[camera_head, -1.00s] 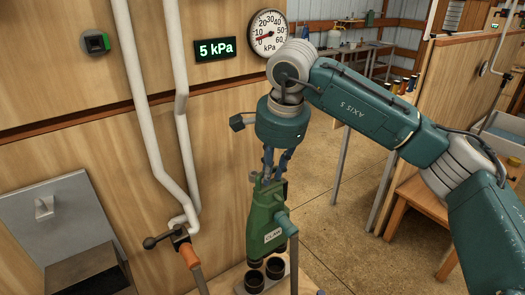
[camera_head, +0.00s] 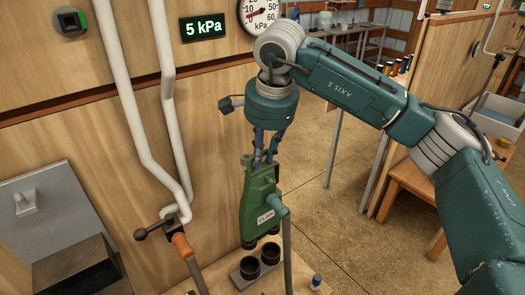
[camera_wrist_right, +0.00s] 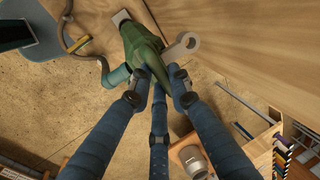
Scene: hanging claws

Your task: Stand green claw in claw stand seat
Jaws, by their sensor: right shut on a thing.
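The green claw (camera_head: 259,203), with a white label, hangs upright from my right gripper (camera_head: 265,158). The gripper's blue fingers are shut on its top. The claw stand seat (camera_head: 258,266) is a small grey plate with black round cups, on a wooden top below. The claw's dark lower ends show just above and behind the cups in the head view. I cannot tell their exact gap. The right wrist view shows the green claw (camera_wrist_right: 138,47) between the fingertips (camera_wrist_right: 158,82), hiding most of what is below. My left gripper is not in view.
A grey-green hose (camera_head: 287,245) runs down from the claw. A small bottle (camera_head: 316,282) stands right of the seat. Open floor (camera_head: 350,215) lies to the right.

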